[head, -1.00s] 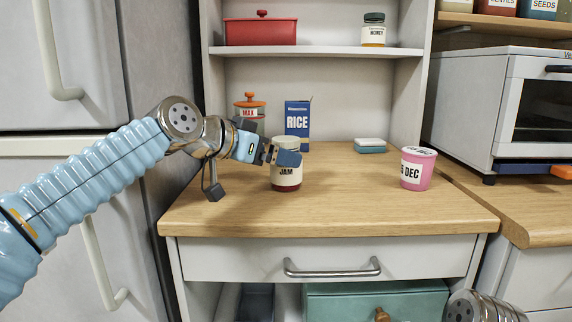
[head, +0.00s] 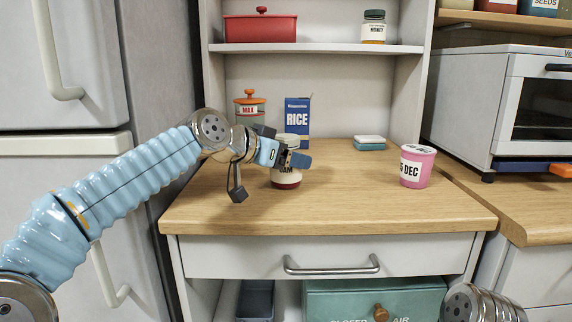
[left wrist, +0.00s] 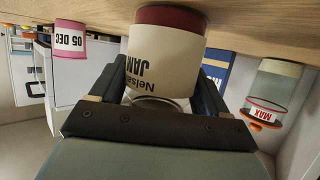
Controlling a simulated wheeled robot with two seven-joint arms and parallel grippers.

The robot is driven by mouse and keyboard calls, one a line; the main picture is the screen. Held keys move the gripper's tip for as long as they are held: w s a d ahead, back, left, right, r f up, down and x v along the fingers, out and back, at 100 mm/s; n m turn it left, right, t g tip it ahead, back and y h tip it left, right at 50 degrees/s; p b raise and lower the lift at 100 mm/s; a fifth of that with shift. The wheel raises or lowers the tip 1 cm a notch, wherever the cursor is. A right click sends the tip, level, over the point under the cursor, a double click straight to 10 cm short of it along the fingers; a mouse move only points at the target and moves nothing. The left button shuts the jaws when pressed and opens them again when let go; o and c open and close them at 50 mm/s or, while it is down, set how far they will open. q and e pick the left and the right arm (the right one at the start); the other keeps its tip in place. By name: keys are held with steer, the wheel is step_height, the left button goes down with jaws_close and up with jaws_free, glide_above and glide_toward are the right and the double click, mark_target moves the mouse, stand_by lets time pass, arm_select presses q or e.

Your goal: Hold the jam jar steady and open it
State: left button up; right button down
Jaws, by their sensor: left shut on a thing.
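The jam jar (head: 286,181) stands upright on the wooden counter, with a cream label and dark red at its base. Its pale top shows above my left gripper (head: 293,158), which comes in from the left and is shut around the jar's upper part. In the left wrist view the jar (left wrist: 162,48) appears upside down between the two dark fingers of the gripper (left wrist: 165,75), one on each side. The fingers hide part of the label in the head view. My right gripper is out of view; only a silver part of my right arm shows at bottom right.
A blue rice box (head: 298,118) and an orange-lidded jar (head: 250,106) stand behind the jam jar.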

mark_target(282, 137)
arm_select(q)
steer(key=shift+r, duration=0.1)
steer(key=c, duration=0.3)
steer(key=shift+r, duration=0.3)
step_height(282, 137, up, 3)
steer(key=shift+r+p, duration=0.1)
steer(key=shift+p, duration=0.65)
steer(key=d+r+v, duration=0.1)
steer(key=v, duration=0.7)
steer(key=s+d+r+v, duration=0.1)
steer(key=v, duration=0.7)
steer(key=shift+d+r, duration=0.2)
steer(key=shift+r, duration=0.2)
